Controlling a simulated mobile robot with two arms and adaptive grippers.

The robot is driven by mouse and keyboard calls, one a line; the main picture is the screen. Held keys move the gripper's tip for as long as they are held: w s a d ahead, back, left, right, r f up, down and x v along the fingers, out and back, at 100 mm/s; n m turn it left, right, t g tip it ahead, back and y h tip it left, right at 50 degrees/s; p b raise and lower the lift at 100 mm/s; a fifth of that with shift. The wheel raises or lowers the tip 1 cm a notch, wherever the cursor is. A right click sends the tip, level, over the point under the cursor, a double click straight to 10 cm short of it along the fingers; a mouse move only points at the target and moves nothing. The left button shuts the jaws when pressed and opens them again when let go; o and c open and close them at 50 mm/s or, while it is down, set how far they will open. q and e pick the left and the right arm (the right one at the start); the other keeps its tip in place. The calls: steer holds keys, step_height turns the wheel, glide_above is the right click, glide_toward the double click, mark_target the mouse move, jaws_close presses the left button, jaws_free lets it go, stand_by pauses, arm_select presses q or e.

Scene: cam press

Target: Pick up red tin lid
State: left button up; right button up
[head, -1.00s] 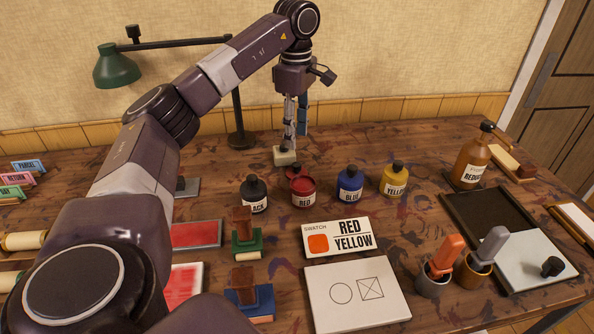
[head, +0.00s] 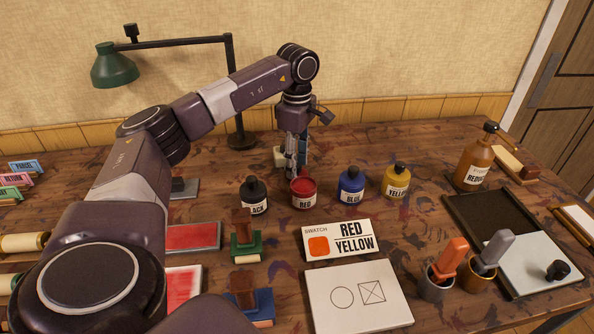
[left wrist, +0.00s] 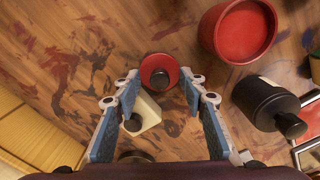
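The red tin (head: 303,195) stands open on the table, between the black and blue jars. In the left wrist view the red tin (left wrist: 238,38) is at the upper right. The red tin lid (left wrist: 147,64), with a dark knob at its middle, shows in that view between the fingertips. My left gripper (left wrist: 160,84) is open, with one finger on each side of the lid; I cannot tell whether they touch it. In the head view the left gripper (head: 292,170) points down just behind the red tin, and I cannot make out the lid there. My right gripper is not in view.
A black jar (head: 253,193), blue jar (head: 350,188) and yellow jar (head: 396,182) stand near the red tin. A cream block (head: 280,155) sits close behind the gripper. A green lamp (head: 116,68) stands at the back. A swatch card (head: 319,243) lies in front.

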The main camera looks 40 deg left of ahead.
arm_select(q)
steer(key=shift+c, duration=0.6)
steer(key=c, duration=0.9)
steer(key=shift+r, duration=0.1)
steer(key=shift+c, duration=0.2)
